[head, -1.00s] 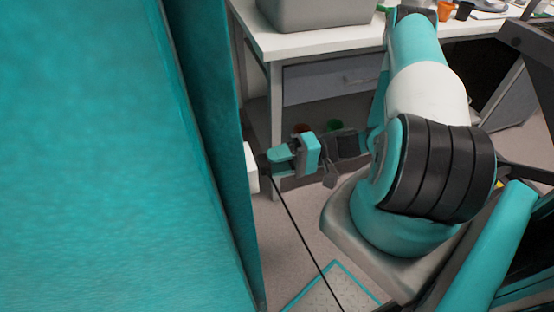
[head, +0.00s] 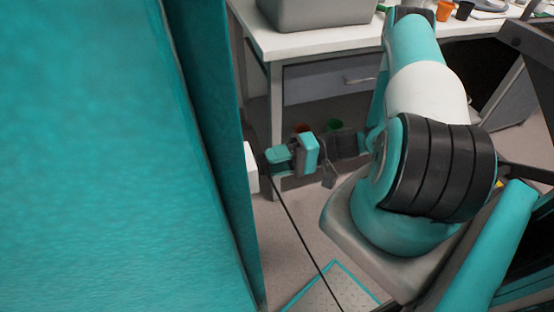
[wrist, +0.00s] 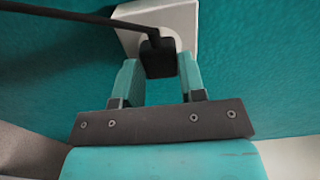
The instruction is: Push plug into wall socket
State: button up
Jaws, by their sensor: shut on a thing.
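The black plug (wrist: 158,60) sits between the two teal fingers of my gripper (wrist: 161,78), which is shut on it. The white wall socket (wrist: 182,18) is a box on the teal wall, with a round recess directly behind the plug in the wrist view. The plug overlaps the recess; how deep it sits in it I cannot tell. A black cord (wrist: 70,17) runs from the plug to the upper left. In the head view my gripper (head: 277,158) is just right of the socket (head: 251,167), and the plug is mostly hidden.
A large teal panel (head: 100,150) fills the left of the head view. A white bench (head: 300,40) with a grey bin (head: 315,12) and a drawer (head: 330,80) stands behind my arm. The cord (head: 305,235) hangs toward the floor.

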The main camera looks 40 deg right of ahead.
jog(key=shift+w+a, duration=0.15)
jog(key=shift+a, duration=0.2)
jog(key=o, duration=1)
jog(key=b+v, duration=0.1)
jog(key=v, duration=1.6)
jog(key=shift+d, duration=0.2)
